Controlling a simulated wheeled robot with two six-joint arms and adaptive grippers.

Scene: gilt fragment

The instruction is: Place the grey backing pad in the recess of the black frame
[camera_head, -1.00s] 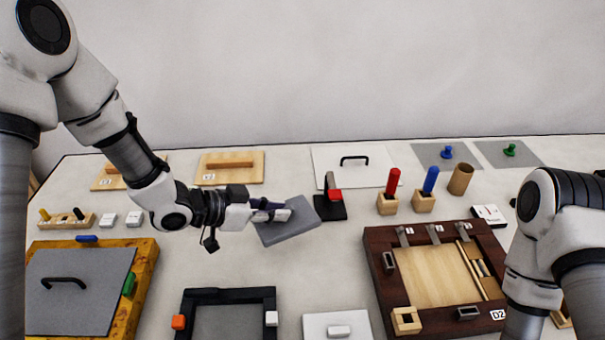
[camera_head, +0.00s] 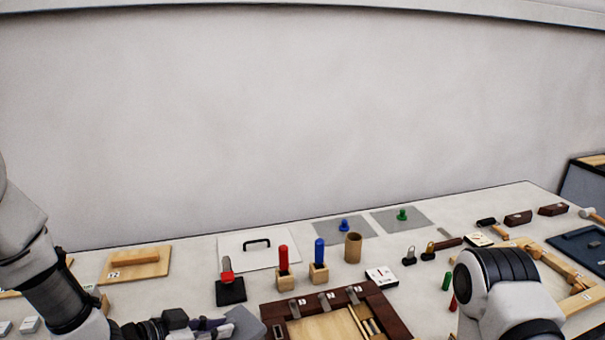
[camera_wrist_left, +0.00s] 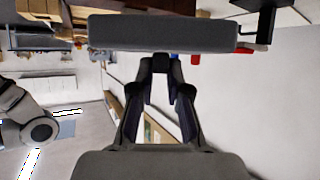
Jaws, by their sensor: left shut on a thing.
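The grey backing pad (camera_head: 244,325) shows only in part at the bottom edge of the head view. My left gripper (camera_head: 212,325) is shut on its left side. In the left wrist view the pad (camera_wrist_left: 163,33) is a long dark-grey slab seen edge-on across the top, with the gripper's fingers (camera_wrist_left: 160,66) closed at its near edge. The black frame and its recess are out of the head view now, and I cannot make them out in the wrist view. My right arm enters at the lower right, but its gripper is not in view.
A dark brown wooden frame (camera_head: 392,312) with a pale panel lies right of the pad. Behind stand a black stand with a red part (camera_head: 230,290), red (camera_head: 283,259) and blue (camera_head: 320,252) pegs in blocks, and a white board (camera_head: 230,247). Tools lie at right.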

